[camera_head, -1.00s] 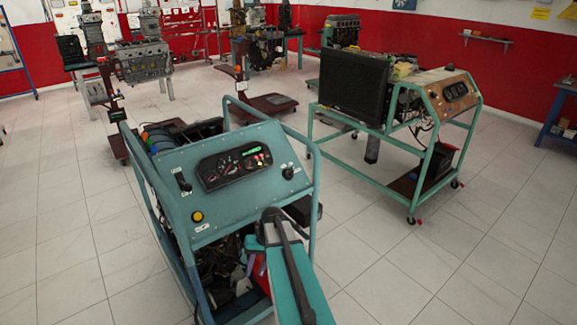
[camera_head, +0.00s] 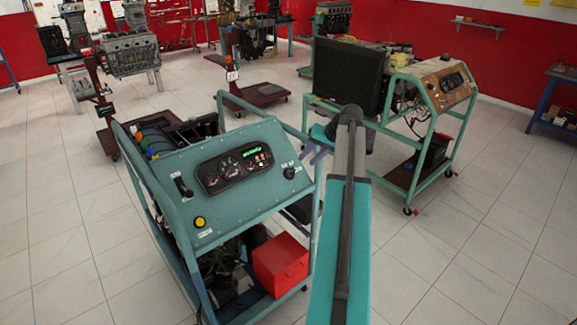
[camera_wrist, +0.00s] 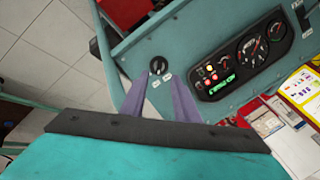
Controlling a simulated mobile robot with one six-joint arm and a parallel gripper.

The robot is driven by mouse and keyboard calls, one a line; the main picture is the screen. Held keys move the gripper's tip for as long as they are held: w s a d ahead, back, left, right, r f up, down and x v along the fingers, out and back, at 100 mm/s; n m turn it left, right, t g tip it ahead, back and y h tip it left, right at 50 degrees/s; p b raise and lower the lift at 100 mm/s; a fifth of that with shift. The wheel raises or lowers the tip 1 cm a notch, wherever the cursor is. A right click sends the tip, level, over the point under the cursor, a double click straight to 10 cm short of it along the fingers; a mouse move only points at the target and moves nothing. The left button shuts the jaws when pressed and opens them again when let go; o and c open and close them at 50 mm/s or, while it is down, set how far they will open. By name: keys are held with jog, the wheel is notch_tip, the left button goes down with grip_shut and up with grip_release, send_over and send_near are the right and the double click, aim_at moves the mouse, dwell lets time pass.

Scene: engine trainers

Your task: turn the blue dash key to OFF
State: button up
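The blue dash panel (camera_head: 235,205) fills the top of the nearer trainer; its bare surface also shows in the wrist view (camera_wrist: 215,50). The key switch (camera_head: 289,172) is a small black knob at its right end, with small white labels I cannot read. In the wrist view the key (camera_wrist: 158,66) lies just beyond my gripper (camera_wrist: 158,76), roughly centred between the fingertips. The two purple-grey fingers are apart and empty. I see no clear contact with the key.
The lit gauge cluster (camera_head: 235,168) sits left of the key, with a black lever (camera_head: 182,184) and yellow button (camera_head: 199,222) further left. A teal tube frame surrounds the panel. A red box (camera_head: 281,263) is below. Another trainer (camera_head: 440,90) stands right; open floor lies between.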

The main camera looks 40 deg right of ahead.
aim_at(295, 168)
jog(key=shift+s+d+r, duration=0.2)
jog(key=shift+d+r, duration=0.45)
jog(key=shift+r, duration=0.25)
jog(key=shift+w+f, duration=0.2)
jog(key=shift+w, duration=0.05)
jog(key=shift+p+x, duration=2.1)
jog(key=shift+x, duration=4.65)
jog(key=shift+w, duration=0.1)
